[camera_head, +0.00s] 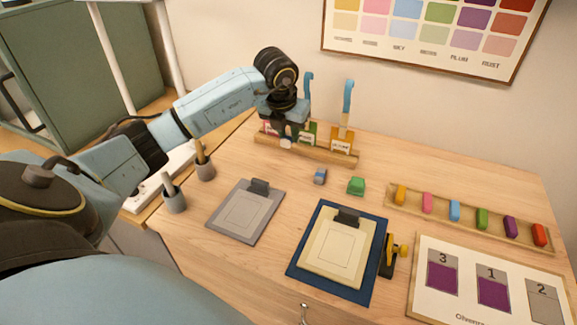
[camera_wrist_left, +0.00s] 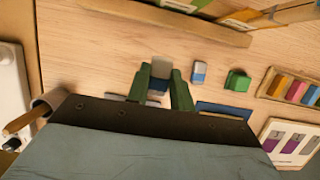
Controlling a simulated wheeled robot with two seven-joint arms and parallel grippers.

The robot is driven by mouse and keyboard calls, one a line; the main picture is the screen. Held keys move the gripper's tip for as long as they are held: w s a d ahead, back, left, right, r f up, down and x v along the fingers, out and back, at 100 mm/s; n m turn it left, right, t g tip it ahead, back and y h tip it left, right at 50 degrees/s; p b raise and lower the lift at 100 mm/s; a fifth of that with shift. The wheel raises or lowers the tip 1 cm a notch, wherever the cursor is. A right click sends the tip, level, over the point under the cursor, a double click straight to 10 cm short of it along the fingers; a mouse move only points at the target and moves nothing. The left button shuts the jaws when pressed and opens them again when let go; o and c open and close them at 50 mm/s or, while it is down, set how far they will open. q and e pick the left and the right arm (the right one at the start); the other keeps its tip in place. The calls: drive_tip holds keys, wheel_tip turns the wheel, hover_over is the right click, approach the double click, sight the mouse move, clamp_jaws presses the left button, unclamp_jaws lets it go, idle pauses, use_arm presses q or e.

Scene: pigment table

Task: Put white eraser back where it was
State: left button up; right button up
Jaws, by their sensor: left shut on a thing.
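The white eraser (camera_head: 286,143) is in my left gripper (camera_head: 287,133), in front of the wooden rack at the back of the table. In the left wrist view, the fingers of my left gripper (camera_wrist_left: 160,84) stand on both sides of the white eraser (camera_wrist_left: 161,68), shut on it. Its lower part is partly hidden between the fingers. A blue-grey eraser (camera_head: 320,176) and a green block (camera_head: 356,186) lie on the table to the right of the gripper. My right gripper is out of view.
The wooden rack (camera_head: 345,159) holds cards and blue-handled tools. Two cups (camera_head: 174,199) stand at the left. A grey clipboard (camera_head: 226,221), a blue mat (camera_head: 367,287), a tray of coloured blocks (camera_head: 470,224) and a numbered card (camera_head: 470,255) lie nearer. Bare table surrounds the blue-grey eraser.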

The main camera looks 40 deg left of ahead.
sight(285, 143)
use_arm(q)
wheel_tip(285, 143, down, 9)
drive_tip(key=shift+f, duration=0.1)
idle(0.3)
drive_tip(key=shift+f+b, duration=0.15)
drive_tip(key=shift+b, duration=0.15)
drive_tip(key=o, duration=0.9)
drive_tip(key=p+v, duration=0.1)
drive_tip(key=v, duration=1.1)
